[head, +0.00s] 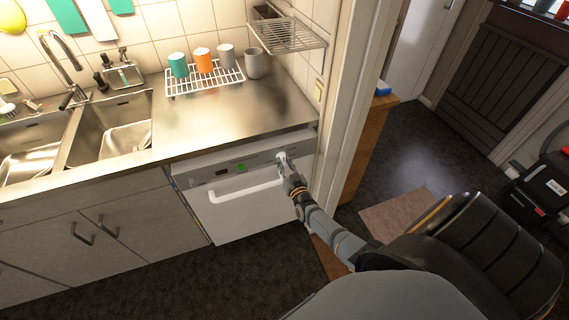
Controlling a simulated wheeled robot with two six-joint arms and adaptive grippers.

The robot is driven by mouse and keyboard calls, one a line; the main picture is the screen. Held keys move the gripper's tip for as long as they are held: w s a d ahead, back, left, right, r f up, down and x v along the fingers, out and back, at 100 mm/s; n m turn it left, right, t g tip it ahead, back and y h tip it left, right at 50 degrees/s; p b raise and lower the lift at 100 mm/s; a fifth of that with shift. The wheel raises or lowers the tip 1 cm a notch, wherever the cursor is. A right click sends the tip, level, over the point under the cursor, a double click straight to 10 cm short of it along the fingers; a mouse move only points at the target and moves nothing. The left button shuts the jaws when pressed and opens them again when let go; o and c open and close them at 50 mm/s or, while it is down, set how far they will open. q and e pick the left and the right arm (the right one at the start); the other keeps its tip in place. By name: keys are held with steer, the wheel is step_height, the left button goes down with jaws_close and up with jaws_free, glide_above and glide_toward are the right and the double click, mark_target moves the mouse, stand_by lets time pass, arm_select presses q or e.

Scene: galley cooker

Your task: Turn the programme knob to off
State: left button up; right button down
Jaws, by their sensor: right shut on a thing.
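The white dishwasher (240,211) stands under the steel counter, with a control panel (215,178) along its top and a white bar handle (248,192). A small green display (241,168) is lit on the panel. My right gripper (282,160) is at the right end of the panel, shut on what appears to be the programme knob. The gripper hides the knob, so its setting cannot be read. My left gripper is not in view.
The counter (215,120) above holds a white rack (205,83) with several cups. A double sink (108,130) is at the left. A door frame (345,100) stands close to the right of the dishwasher. The dark floor in front is clear.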

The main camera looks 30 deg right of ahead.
steer(key=c, duration=1.2)
jaws_free()
steer(key=v, duration=1.2)
